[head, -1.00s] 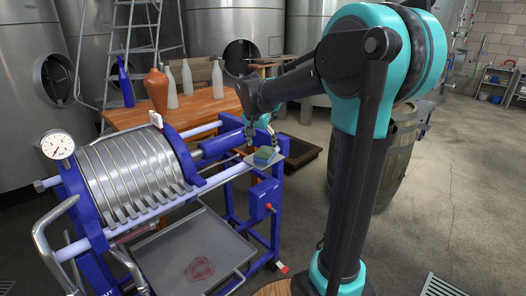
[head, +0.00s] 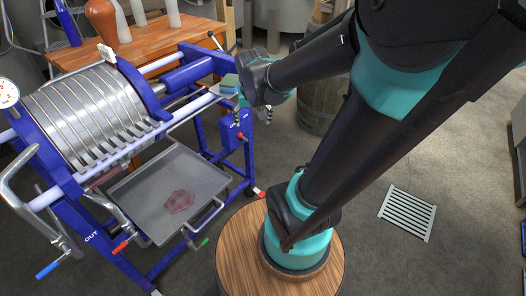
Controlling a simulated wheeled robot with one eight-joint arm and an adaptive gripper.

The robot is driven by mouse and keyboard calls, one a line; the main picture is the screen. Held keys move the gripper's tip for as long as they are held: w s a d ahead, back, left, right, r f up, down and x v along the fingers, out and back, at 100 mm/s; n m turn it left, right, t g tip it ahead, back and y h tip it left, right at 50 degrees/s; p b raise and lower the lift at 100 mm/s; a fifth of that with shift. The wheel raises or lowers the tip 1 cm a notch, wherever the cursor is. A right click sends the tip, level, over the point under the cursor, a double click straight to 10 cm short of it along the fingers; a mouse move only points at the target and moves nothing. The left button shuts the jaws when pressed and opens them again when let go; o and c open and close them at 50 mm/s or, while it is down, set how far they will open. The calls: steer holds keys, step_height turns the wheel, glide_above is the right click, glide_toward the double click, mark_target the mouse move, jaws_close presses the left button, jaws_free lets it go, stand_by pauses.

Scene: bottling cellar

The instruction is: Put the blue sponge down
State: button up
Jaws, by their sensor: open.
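The blue sponge (head: 229,80), with a greenish face, lies at the right end of the blue filter press, on what looks like a small plate. My gripper (head: 254,115) is open, with its fingers pointing down and a gap between them. It is just right of the sponge in the head view and appears apart from it. My wrist hides part of the sponge's right side and the plate under it.
The filter press (head: 90,115) with its metal drip tray (head: 150,215) fills the left. A wooden table (head: 165,45) with bottles stands behind it. A barrel (head: 322,105) stands behind my arm. A floor drain grate (head: 407,213) lies on the right, amid open floor.

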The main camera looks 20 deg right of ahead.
steer(key=s+d+f+n, duration=0.1)
steer(key=s+f+n, duration=0.1)
steer(key=s+f, duration=0.6)
steer(key=shift+s+y, duration=0.4)
steer(key=shift+s, duration=0.55)
steer(key=shift+o, duration=0.2)
steer(key=shift+r, duration=0.1)
